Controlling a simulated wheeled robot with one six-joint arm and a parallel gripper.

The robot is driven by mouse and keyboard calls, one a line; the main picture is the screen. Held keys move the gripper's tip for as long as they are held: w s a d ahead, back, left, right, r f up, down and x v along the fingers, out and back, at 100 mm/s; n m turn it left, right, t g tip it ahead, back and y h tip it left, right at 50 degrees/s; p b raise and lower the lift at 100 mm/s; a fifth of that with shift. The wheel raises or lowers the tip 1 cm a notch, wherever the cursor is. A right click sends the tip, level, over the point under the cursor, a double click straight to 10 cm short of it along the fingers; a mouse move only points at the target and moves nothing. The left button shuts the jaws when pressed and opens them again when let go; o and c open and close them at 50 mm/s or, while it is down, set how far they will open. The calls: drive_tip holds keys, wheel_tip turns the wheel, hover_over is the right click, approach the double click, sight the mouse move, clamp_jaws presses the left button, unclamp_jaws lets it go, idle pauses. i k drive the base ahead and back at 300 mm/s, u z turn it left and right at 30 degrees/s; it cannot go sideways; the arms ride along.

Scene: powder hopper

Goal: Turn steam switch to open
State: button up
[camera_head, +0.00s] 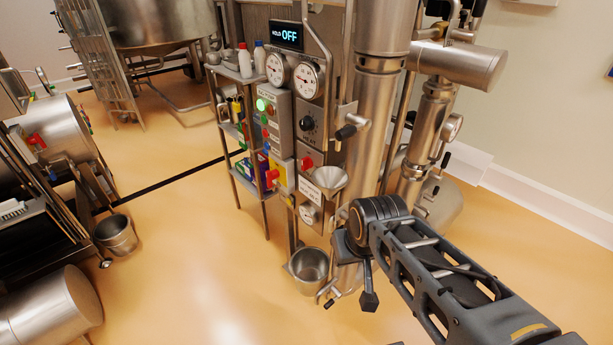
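The control panel (282,125) stands upright on the steel machine near the middle of the view. It carries a red knob (307,163) on a grey plate below the black knob (307,123) marked HEAT. A red switch (272,176) on a yellow plate sits lower left. The lettering by the red controls is too small to read, so I cannot tell which is the steam switch or how it is set. My arm reaches in from the lower right, its dark joint right of the panel's lower part. My gripper cannot be made out clearly.
A display (286,36) reads "HOLD OFF" above two round gauges. A steel bucket (308,268) is underneath. A shelf rack (241,135) with bottles stands at the panel's left. The floor (190,250) at left centre is clear.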

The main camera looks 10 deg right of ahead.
sight(306, 162)
drive_tip(key=z, duration=0.25)
drive_tip(key=k, duration=0.1)
drive_tip(key=u, duration=1.45)
drive_tip(key=i, duration=0.5)
drive_tip(key=z, duration=0.05)
